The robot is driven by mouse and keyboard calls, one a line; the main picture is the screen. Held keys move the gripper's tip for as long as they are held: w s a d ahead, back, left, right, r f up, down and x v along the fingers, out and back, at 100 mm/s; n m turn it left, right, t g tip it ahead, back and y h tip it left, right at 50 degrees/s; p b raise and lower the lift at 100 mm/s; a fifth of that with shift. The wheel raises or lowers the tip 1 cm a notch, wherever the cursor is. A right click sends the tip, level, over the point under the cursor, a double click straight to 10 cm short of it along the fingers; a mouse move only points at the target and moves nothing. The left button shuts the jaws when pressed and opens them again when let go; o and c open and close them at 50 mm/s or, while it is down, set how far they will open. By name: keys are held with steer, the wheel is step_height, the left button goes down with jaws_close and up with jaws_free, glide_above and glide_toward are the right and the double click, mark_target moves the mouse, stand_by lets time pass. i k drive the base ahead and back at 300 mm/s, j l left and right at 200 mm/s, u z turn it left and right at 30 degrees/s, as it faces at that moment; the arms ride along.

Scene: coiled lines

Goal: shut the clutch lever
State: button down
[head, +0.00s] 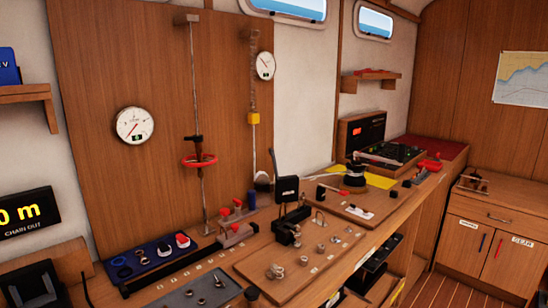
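A black winch-like drum (355,173) stands on a wooden board at the middle right. A dark lever (320,192) with a light and reddish end is beside it on the left. Whether either lever is open or shut cannot be told at this size.
A red handwheel (199,161) sits on a vertical rod. A blue tray (148,262) holds small parts at the left. Wooden floor (455,280) is clear at the right.

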mark_target(272, 152)
steer(key=i+l+z, duration=0.3)
steer(key=i+l, duration=0.3)
steer(key=i+l+z, duration=0.25)
steer(key=i+l, duration=0.35)
